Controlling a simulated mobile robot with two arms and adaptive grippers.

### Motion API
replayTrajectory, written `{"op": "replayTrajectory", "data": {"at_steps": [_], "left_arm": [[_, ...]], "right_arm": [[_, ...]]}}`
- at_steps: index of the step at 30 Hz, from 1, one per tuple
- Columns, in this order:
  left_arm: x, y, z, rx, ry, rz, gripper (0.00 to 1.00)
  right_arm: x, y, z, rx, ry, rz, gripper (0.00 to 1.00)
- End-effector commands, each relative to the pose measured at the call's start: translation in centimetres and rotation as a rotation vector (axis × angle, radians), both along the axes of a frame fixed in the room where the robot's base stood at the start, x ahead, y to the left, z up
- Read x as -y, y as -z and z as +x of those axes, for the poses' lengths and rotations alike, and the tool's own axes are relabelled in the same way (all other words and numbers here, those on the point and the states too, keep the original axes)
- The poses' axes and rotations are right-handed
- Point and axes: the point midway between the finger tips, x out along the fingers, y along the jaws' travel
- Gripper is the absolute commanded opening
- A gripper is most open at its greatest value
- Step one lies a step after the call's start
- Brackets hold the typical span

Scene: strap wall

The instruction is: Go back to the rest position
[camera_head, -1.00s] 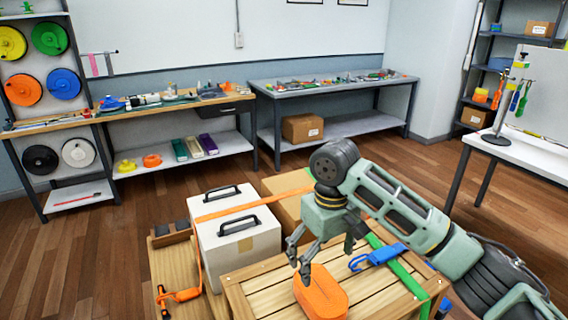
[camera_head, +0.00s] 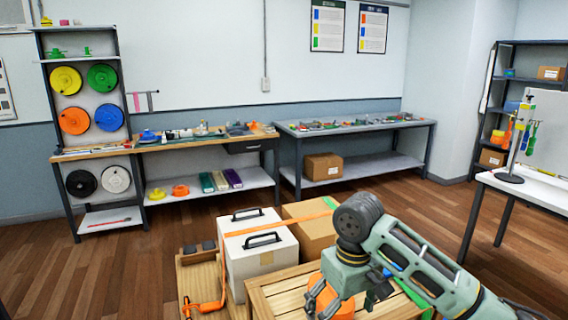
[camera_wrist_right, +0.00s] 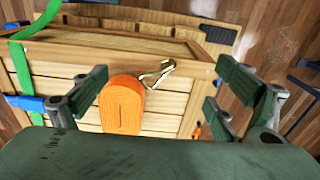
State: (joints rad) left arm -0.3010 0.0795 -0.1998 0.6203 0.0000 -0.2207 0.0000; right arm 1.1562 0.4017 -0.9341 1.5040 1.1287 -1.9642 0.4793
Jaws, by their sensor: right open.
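My right gripper (camera_head: 320,302) is at the lower middle of the head view, over the slatted wooden crate (camera_head: 275,290). In the right wrist view its fingers are spread wide and the gripper (camera_wrist_right: 160,85) is empty. My left gripper is not in view.
A white box (camera_head: 262,255) with black handles and a cardboard box (camera_head: 310,232) stand beside the crate, with an orange strap across them. A green strap (camera_wrist_right: 22,65) crosses the crate. Workbenches (camera_head: 350,130) line the back wall. Wooden floor lies open between.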

Motion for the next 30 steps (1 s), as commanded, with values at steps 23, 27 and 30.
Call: {"op": "replayTrajectory", "data": {"at_steps": [23, 27, 30], "left_arm": [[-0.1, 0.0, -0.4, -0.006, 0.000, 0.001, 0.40], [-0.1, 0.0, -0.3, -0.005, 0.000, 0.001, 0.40], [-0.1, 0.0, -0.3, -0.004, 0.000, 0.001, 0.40]], "right_arm": [[-6.6, 12.9, -8.9, 0.095, -0.125, 0.234, 0.90], [-6.7, 15.3, -11.8, 0.142, -0.092, 0.286, 0.90], [-6.0, 16.6, -13.9, 0.177, -0.051, 0.305, 0.90]]}}
